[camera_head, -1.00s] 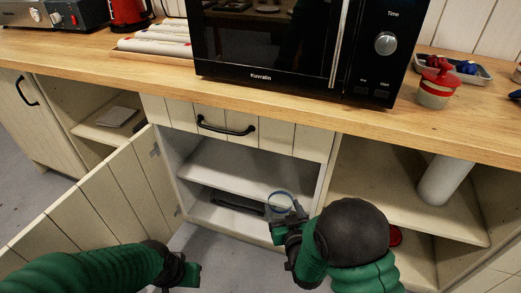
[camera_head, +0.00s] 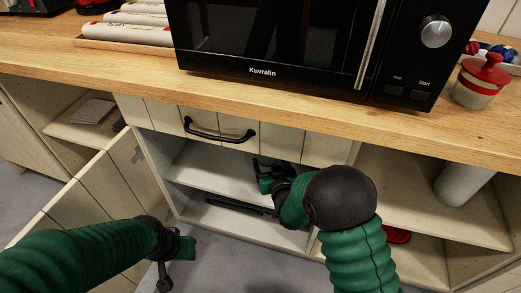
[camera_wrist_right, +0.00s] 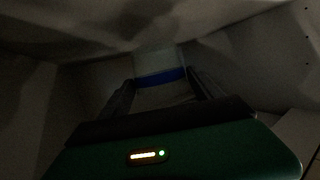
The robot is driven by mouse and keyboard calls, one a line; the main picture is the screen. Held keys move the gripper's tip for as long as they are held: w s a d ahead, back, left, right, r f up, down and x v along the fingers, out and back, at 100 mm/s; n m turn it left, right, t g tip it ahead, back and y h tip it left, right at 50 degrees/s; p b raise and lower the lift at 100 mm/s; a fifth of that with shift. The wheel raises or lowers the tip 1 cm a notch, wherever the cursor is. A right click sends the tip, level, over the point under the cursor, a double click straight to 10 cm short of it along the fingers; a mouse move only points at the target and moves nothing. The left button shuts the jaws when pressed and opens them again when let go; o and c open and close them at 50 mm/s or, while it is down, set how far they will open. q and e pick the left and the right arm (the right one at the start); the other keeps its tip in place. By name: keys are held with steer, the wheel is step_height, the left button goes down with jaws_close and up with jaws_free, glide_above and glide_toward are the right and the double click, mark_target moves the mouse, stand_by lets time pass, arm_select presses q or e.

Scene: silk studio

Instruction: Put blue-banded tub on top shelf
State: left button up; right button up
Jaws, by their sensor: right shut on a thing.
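The blue-banded tub (camera_wrist_right: 160,77) shows in the dark right wrist view as a pale body with a blue band, between the two fingers. My right gripper (camera_head: 268,170) is shut on it and reaches into the open cabinet, at the upper compartment under the drawer. In the head view the tub is hidden behind my gripper and arm. The top shelf (camera_head: 205,163) is a pale board; I cannot tell whether the tub touches it. My left gripper (camera_head: 178,262) is outside the cabinet at lower left, near the open door, and its jaw gap is unclear.
The open cabinet door (camera_head: 88,190) stands left of the compartment. A drawer with a black handle (camera_head: 220,132) closes off the space above. A dark flat object (camera_head: 235,205) lies on the lower shelf. A white cylinder (camera_head: 462,183) stands in the right-hand compartment.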

mark_target(267, 160)
steer(key=b+x, duration=0.1)
steer(key=x, duration=0.2)
steer(key=r+b+x, duration=0.1)
steer(key=x, duration=0.2)
steer(key=b+x, duration=0.1)
steer(key=x, duration=0.2)
steer(key=shift+w+a, duration=0.15)
steer(key=shift+w, duration=0.3)
step_height(267, 160, down, 4)
steer(key=b, duration=0.3)
steer(key=shift+w+r, duration=0.1)
steer(key=shift+r, duration=0.3)
steer(key=shift+f, duration=0.1)
steer(key=o, duration=1.4)
steer(key=shift+o, duration=0.4)
